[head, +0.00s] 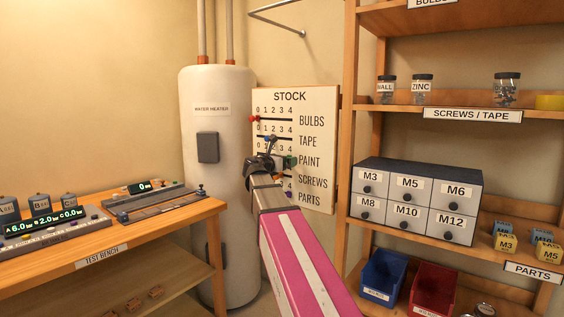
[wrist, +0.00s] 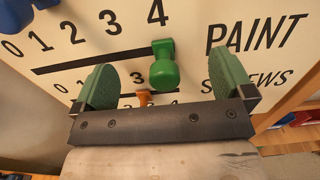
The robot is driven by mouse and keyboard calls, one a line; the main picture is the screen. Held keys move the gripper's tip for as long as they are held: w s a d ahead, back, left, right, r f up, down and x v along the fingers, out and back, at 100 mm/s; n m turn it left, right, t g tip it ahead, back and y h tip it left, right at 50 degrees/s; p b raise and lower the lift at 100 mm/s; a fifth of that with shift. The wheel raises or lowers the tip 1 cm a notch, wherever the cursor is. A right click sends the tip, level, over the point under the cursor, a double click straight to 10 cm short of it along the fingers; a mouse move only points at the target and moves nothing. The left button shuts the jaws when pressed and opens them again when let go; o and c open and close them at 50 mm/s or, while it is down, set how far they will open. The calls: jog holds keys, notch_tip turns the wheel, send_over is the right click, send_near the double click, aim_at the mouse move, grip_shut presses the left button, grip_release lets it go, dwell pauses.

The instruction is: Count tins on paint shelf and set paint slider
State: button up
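The STOCK board (head: 322,192) on the wall has slider rows for BULBS, TAPE, PAINT, SCREWS and PARTS, each scaled 0 to 4. The green PAINT slider knob (wrist: 165,66) stands at the right end of its slot, below the 4; it also shows in the head view (head: 290,162). My gripper (wrist: 165,68) is open in front of the board. Its green-padded fingers are either side of the green knob in the wrist view, with gaps on both sides. An orange SCREWS knob (wrist: 144,97) is partly hidden below. No shelf labelled PAINT and no paint tins are visible.
A shelf rack (head: 350,130) with jars and drawers (head: 410,200) stands right of the board. A water heater (head: 218,110) is left of it. The test bench (head: 205,207) is at left. Red (head: 254,119) and blue (head: 270,138) knobs sit on the upper rows.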

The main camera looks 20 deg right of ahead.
jog(key=shift+s+a, duration=0.2)
jog(key=shift+a, duration=0.05)
jog(key=v, duration=0.9)
dwell(0.9)
jog(key=shift+f, duration=0.1)
jog(key=s+f+m+g+y, duration=0.35)
jog(key=f+m, duration=0.25)
jog(key=f, duration=0.9)
jog(key=s+f+m+g+y, duration=0.2)
jog(key=s+f+m+y, duration=0.3)
jog(key=f, duration=1)
jog(key=s+a+f+m+g+y, duration=0.2)
jog(key=s+f+m, duration=0.4)
jog(key=f, duration=0.4)
jog(key=s+a+f+m+g+y, duration=0.3)
jog(key=s+f+m, duration=0.3)
jog(key=f+m, duration=0.2)
notch_tip(320, 180, down, 2)
jog(key=shift+a+f+y, duration=0.1)
jog(key=shift+a+y, duration=0.3)
jog(key=shift+y, duration=0.15)
dwell(0.5)
